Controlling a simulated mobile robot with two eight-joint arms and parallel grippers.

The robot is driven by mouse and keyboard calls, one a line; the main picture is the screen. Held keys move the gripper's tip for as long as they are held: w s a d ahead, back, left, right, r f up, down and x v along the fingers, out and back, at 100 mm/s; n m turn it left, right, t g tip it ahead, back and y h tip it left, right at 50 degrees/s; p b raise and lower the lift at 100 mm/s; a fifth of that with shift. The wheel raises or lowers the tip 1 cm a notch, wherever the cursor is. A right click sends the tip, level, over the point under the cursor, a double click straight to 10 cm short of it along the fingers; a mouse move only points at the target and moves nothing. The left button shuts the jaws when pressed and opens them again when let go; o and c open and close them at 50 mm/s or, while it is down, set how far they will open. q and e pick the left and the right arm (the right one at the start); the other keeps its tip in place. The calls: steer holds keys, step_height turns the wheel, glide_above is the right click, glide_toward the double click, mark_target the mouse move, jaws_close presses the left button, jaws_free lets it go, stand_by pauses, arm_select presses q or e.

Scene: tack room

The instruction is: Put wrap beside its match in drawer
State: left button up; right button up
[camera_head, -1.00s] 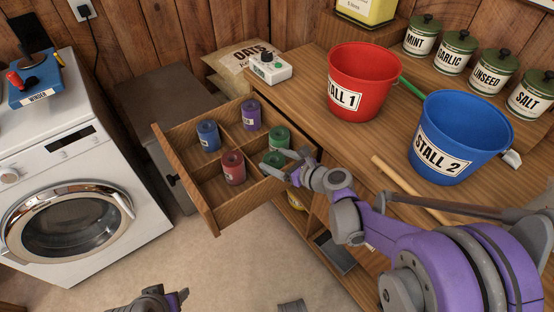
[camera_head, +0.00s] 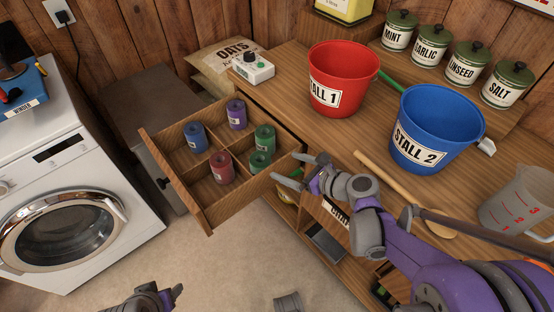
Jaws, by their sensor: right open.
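The open wooden drawer (camera_head: 205,213) is split by dividers into compartments. It holds a blue wrap (camera_head: 196,138), a purple wrap (camera_head: 237,115), a red wrap (camera_head: 221,167) and two green wraps, one farther back (camera_head: 265,138) and one nearer (camera_head: 260,161). The two green wraps stand upright, close together in the right-hand compartment. My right gripper (camera_head: 289,168) is open and empty, just right of the nearer green wrap by the drawer's right wall. My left gripper (camera_head: 165,296) is at the bottom edge, away from the drawer; its jaws do not show clearly.
The bench carries a red bucket (camera_head: 340,82), a blue bucket (camera_head: 434,130), a timer-like box (camera_head: 253,68), a wooden spoon (camera_head: 390,178) and a measuring jug (camera_head: 517,200). A washing machine (camera_head: 65,210) stands left.

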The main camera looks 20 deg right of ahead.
steer(key=s+a+f+n+g+h, duration=0.1)
steer(key=s+a+n+g, duration=0.15)
steer(key=s+n, duration=0.35)
steer(key=s+a+f+n+g, duration=0.2)
steer(key=s+a+n, duration=0.15)
steer(key=n, duration=0.35)
arm_select(q)
steer(key=shift+r, duration=0.2)
arm_select(e)
steer(key=s+d+f+n+g+h, duration=0.1)
steer(key=s+n+h, duration=0.4)
steer(key=s+n, duration=0.5)
steer(key=d+n+g, duration=0.1)
steer(key=d+n, duration=0.1)
steer(key=n, duration=0.5)
steer(key=shift+s+d+g, duration=0.15)
steer(key=shift+d+g, duration=0.1)
steer(key=shift+g, duration=0.1)
arm_select(q)
steer(key=shift+a, duration=0.1)
arm_select(e)
steer(key=shift+a, duration=0.1)
